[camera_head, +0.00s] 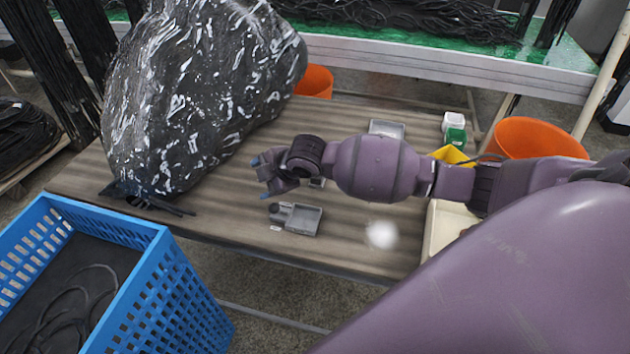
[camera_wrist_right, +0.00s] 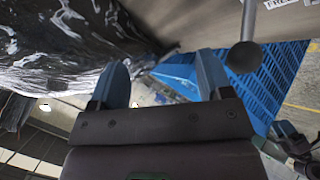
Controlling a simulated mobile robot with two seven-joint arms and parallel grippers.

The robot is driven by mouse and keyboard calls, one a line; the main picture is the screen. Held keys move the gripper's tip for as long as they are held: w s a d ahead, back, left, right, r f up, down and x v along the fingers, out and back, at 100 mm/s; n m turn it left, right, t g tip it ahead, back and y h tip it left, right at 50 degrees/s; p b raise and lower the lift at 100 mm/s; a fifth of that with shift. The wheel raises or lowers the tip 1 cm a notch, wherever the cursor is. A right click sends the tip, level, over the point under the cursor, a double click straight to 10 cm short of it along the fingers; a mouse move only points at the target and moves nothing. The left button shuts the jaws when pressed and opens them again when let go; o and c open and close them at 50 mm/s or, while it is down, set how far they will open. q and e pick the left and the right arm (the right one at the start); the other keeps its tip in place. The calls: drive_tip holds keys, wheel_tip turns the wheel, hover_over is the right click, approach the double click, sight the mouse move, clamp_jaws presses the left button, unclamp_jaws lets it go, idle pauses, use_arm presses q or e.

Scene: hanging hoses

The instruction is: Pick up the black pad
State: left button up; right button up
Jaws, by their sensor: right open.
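I cannot surely make out the black pad. A dark, flat surface (camera_head: 75,300) with thin black hoses lies inside the blue crate at lower left; I cannot tell whether it is a pad. My right gripper (camera_head: 262,178) is above the wooden table, its blue-grey fingers pointing left toward the black bag. In the right wrist view the fingers (camera_wrist_right: 160,75) stand apart with nothing visibly held between them.
The large shiny black bag (camera_head: 200,95) stands on the table (camera_head: 350,260), close to my right gripper. The blue crate (camera_head: 165,290) is at its near left. Orange buckets (camera_head: 540,138) stand behind my right arm.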

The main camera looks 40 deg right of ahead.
drive_tip(key=d+n+g+h+b, duration=0.1)
drive_tip(key=d+n+g, duration=0.1)
drive_tip(key=d, duration=0.3)
drive_tip(key=d+n+g+h+b, duration=0.1)
drive_tip(key=d+n+g+h, duration=0.1)
drive_tip(key=d+n+g, duration=0.1)
drive_tip(key=w+d+n+g+h+b, duration=0.1)
drive_tip(key=d+n+g, duration=0.1)
drive_tip(key=d, duration=0.5)
drive_tip(key=shift+d+r+n+g, duration=0.35)
drive_tip(key=shift+r+n+g, duration=0.05)
drive_tip(key=shift+n, duration=0.5)
drive_tip(key=shift+s+d+f+b, duration=0.1)
drive_tip(key=shift+f+b, duration=0.25)
drive_tip(key=shift+f, duration=0.15)
wheel_tip(320, 180, down, 4)
drive_tip(key=shift+r+b, duration=0.15)
drive_tip(key=shift+b, duration=0.15)
drive_tip(key=shift+f, duration=0.45)
wheel_tip(320, 180, down, 5)
drive_tip(key=shift+r+b, duration=0.15)
drive_tip(key=shift+b, duration=0.4)
drive_tip(key=shift+w+f, duration=0.2)
use_arm(q)
drive_tip(key=shift+g, duration=0.4)
drive_tip(key=f, duration=0.5)
drive_tip(key=shift+s+d+f, duration=0.15)
drive_tip(key=shift+d+f, duration=0.05)
use_arm(e)
drive_tip(key=shift+r, duration=0.1)
